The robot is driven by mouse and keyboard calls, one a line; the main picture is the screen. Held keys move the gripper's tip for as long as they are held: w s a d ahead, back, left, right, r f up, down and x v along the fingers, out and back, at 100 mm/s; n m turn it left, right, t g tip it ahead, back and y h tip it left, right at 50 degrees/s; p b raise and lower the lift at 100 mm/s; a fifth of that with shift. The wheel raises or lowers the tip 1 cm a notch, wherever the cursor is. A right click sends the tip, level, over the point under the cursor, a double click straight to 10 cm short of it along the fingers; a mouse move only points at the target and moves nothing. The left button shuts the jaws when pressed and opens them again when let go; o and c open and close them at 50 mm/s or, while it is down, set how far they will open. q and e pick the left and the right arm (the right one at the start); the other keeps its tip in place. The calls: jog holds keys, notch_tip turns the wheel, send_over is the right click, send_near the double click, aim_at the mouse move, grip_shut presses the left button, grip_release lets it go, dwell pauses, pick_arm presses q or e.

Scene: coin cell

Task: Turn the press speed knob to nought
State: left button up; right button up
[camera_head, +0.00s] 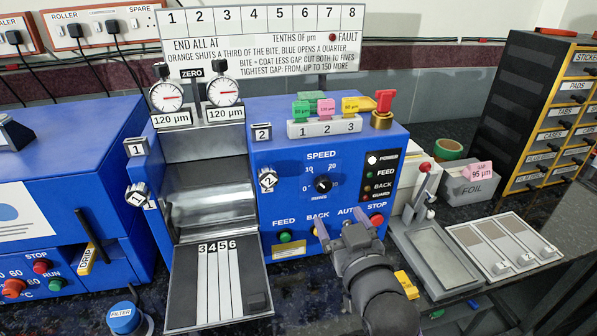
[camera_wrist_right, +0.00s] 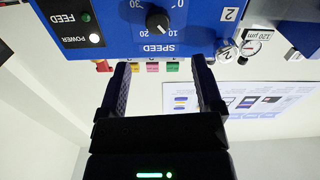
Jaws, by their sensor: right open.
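The black press speed knob (camera_head: 323,184) is on the blue press front under the word SPEED, inside a dial marked 0, 10, 20 and on. My left gripper is not in view.
A green FEED button (camera_head: 285,237) and a red STOP button (camera_head: 377,219) sit below the dial; my right gripper partly covers the buttons between them. Indicator lamps (camera_head: 371,174) are right of the knob. A grey tray (camera_head: 431,252) stands right of my gripper.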

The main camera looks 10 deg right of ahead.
aim_at(324, 187)
jog(key=w+b, duration=0.2)
jog(key=w, duration=0.6)
jog(key=shift+f, duration=0.15)
jog(key=shift+w+b, duration=0.35)
jog(key=shift+w, duration=0.3)
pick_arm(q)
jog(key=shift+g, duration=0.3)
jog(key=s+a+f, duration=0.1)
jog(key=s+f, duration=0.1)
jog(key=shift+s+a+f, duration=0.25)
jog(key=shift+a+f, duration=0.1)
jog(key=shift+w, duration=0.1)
pick_arm(e)
jog(key=shift+c, duration=0.3)
jog(key=c, duration=0.7)
grip_shut()
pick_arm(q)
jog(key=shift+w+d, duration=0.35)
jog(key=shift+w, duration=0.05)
